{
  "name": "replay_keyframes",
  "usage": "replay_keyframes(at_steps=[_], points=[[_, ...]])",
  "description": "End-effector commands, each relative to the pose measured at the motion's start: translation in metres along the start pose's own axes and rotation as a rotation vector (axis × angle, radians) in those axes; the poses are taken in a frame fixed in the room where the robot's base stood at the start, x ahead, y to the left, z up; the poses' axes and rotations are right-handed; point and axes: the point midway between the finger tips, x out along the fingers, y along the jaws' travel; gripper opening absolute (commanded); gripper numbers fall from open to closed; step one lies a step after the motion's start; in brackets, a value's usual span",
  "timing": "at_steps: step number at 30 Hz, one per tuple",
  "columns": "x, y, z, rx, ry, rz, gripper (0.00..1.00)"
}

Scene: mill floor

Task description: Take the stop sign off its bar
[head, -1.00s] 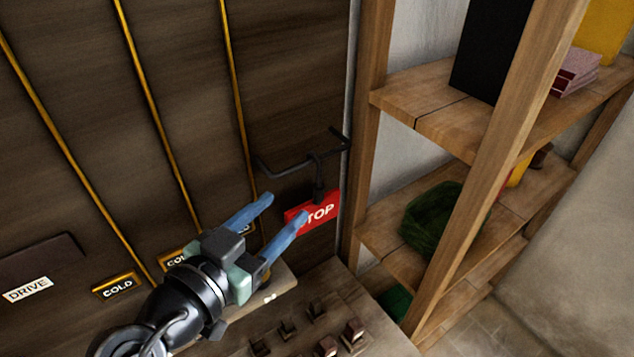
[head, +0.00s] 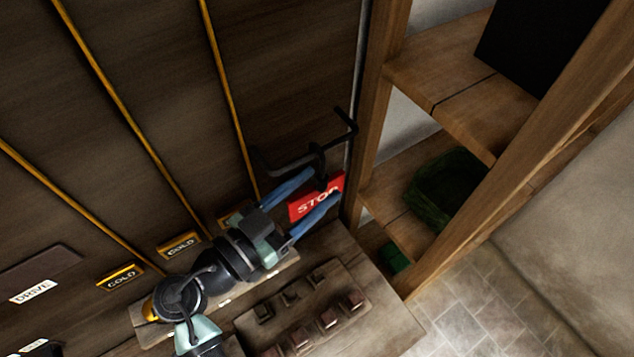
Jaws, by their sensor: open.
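The red stop sign (head: 304,207) with white lettering hangs by a dark hook from a black bar (head: 283,166) on the dark wooden panel. My gripper (head: 323,186) is open, its two blue fingers reaching toward the sign from the lower left. One finger lies along the sign's upper edge in the picture and the other crosses its lower right, hiding part of the lettering. I cannot tell whether either finger touches the sign.
A wooden shelf unit (head: 447,81) stands close on the right, holding a dark green basket (head: 446,190) and a black box (head: 541,45). Below my gripper is a ledge with several switch blocks (head: 327,318). Gold labels (head: 180,245) line the panel at left.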

Motion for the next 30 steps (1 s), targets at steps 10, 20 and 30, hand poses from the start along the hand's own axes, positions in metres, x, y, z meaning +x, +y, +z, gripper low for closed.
replay_keyframes(at_steps=[10, 20, 30], points=[[0.039, 0.001, -0.004, -0.003, 0.0, 0.003, 0.57], [0.053, 0.001, 0.001, 0.0, -0.001, 0.0, 0.57], [0.052, 0.001, 0.0, 0.0, -0.001, 0.0, 0.07]])
